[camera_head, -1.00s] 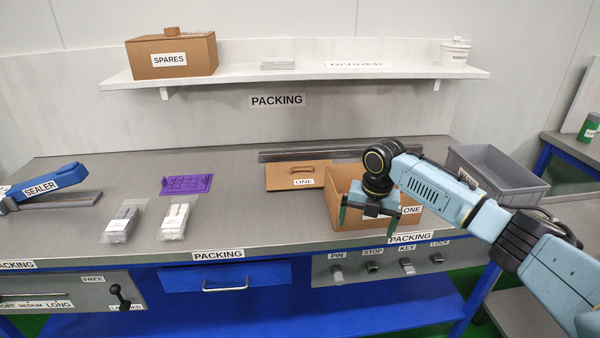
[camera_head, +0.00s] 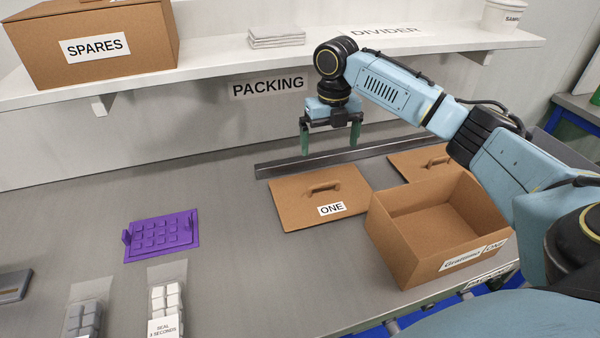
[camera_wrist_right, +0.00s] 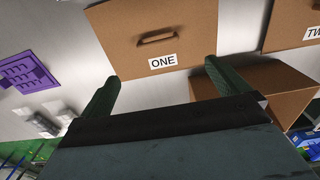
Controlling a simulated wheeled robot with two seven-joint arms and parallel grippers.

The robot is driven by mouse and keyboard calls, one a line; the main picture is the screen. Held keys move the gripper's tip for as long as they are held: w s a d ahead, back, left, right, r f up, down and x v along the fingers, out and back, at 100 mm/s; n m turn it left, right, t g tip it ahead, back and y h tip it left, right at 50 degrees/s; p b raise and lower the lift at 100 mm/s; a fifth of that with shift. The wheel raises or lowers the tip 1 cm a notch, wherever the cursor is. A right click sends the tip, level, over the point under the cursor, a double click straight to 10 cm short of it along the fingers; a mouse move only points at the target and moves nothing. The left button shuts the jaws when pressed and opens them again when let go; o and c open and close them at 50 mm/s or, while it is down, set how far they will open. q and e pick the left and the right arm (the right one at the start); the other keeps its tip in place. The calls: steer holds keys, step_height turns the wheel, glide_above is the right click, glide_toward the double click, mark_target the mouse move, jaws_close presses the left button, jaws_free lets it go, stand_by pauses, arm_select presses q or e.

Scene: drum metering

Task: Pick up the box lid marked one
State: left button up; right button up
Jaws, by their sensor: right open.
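The box lid marked ONE (camera_head: 296,201) is a flat brown cardboard panel with a raised handle (camera_head: 324,187) and a white label. It lies flat on the grey table, left of the open box. In the right wrist view the lid (camera_wrist_right: 120,40) shows ahead, its handle above the label. My right gripper (camera_head: 331,142) is open and empty, with green fingers pointing down, above the table around the far side of the lid. In the right wrist view its fingertips (camera_wrist_right: 160,75) are spread, with nothing between them. My left gripper is not in view.
An open brown box (camera_head: 415,240) stands right of the lid. A second handled lid (camera_head: 412,160) lies behind it. A dark metal bar (camera_head: 285,167) runs behind the lids. A purple tray (camera_head: 162,238) lies left. The shelf (camera_head: 235,62) holds the SPARES box (camera_head: 95,45).

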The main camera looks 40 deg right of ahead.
step_height(320, 180, down, 3)
glide_toward(324, 190)
steer(key=shift+s+a+r+b, duration=0.1)
steer(key=shift+s+a+b, duration=0.1)
steer(key=shift+s+b, duration=0.25)
steer(key=shift+f, duration=0.55)
step_height(324, 190, down, 5)
steer(key=shift+a+r, duration=0.1)
steer(key=shift+a, duration=0.05)
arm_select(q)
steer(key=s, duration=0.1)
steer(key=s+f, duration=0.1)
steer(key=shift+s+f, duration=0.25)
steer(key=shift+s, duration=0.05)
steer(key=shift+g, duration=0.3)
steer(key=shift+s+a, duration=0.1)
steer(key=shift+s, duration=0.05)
arm_select(e)
steer(key=c, duration=0.9)
